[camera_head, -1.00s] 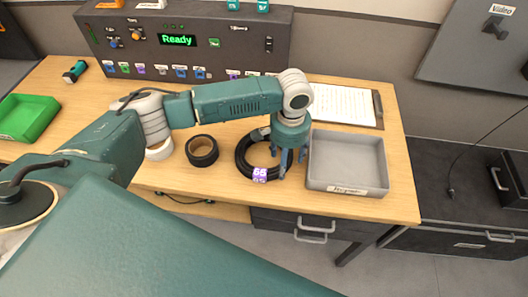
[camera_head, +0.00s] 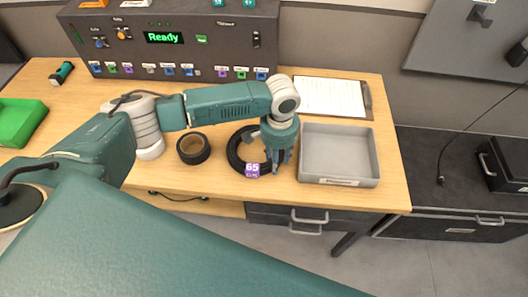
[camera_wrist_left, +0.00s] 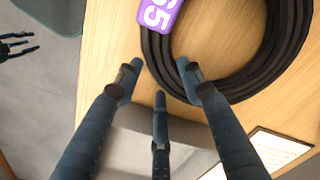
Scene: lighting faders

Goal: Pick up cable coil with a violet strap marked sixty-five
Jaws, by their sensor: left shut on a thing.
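The black cable coil (camera_head: 235,150) lies on the wooden desk, its violet strap marked 65 (camera_head: 252,170) facing the front edge. In the left wrist view the coil (camera_wrist_left: 245,90) fills the upper right, with the violet strap (camera_wrist_left: 158,14) at the top. My left gripper (camera_head: 277,163) points down over the coil's right side and is shut on its ring, partly hiding it. Its fingers (camera_wrist_left: 162,85) show close around the coil's edge in the wrist view. My right gripper (camera_wrist_left: 36,42) shows at the upper left of the wrist view, its dark fingers spread and empty.
A grey tray (camera_head: 340,182) stands just right of my left gripper. A black tape roll (camera_head: 193,149) lies left of the coil. A clipboard (camera_head: 368,98), a control box (camera_head: 170,22) reading Ready and a green bin (camera_head: 22,122) are farther off.

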